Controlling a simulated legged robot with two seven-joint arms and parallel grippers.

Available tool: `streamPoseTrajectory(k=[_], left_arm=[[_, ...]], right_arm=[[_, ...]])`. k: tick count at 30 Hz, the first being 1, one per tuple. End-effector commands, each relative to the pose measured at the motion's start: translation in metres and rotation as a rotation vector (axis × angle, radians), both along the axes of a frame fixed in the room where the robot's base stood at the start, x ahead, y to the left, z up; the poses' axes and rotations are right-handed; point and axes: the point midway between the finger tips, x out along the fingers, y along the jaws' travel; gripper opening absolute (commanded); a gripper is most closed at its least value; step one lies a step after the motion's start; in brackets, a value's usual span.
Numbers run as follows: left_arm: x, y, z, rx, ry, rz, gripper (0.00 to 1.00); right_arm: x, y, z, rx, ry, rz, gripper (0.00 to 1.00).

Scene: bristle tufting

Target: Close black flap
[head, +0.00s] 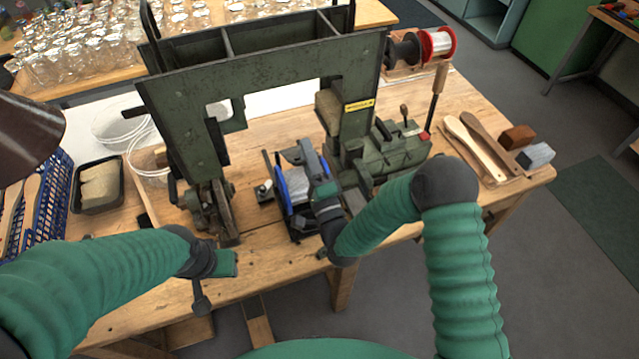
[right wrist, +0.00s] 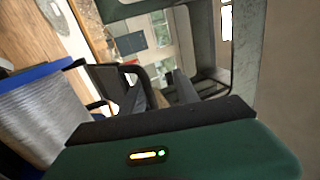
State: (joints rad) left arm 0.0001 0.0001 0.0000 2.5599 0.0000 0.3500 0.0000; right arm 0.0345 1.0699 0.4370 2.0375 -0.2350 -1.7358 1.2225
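The black flap (head: 311,158) stands raised at the back of a small black unit with blue side plates (head: 281,187) and a silvery bundle (head: 297,184), in the middle of the bench. My right gripper (head: 323,190) is at the right side of this unit, close to the flap; its fingers are mostly hidden. In the right wrist view a black curved part (right wrist: 140,75), probably the flap, lies just beyond my gripper, with the silvery bundle (right wrist: 45,110) at left. I cannot tell whether they touch. My left gripper (head: 215,264) is at the bench's front edge, away from the flap; its fingers are unclear.
A large green machine frame (head: 185,105) straddles the bench behind the unit. A green vise-like block (head: 390,155) stands right of it. Wooden paddles (head: 475,150) lie at right. A black tray (head: 97,205) and blue basket (head: 50,215) are at left.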

Motion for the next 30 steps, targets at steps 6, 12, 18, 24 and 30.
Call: streamPoseTrajectory(k=[6,12,18,24,30], left_arm=[[0.0,0.0,-0.017,0.0,0.0,0.0,0.36],[0.0,0.0,-0.044,0.0,0.0,0.0,0.36],[0.0,0.0,-0.049,0.0,0.0,0.0,0.36],[0.0,0.0,-0.047,0.0,0.0,0.0,0.36],[0.0,0.0,-0.047,0.0,0.0,0.0,0.36]], right_arm=[[-0.06,-0.021,-0.024,0.001,0.002,0.001,0.33],[-0.096,-0.035,-0.041,0.004,0.003,-0.006,0.33],[-0.105,-0.037,-0.036,0.002,-0.002,-0.002,0.33],[-0.104,-0.036,-0.036,0.001,-0.001,-0.001,0.33],[-0.104,-0.036,-0.035,0.001,-0.002,-0.001,0.33]])
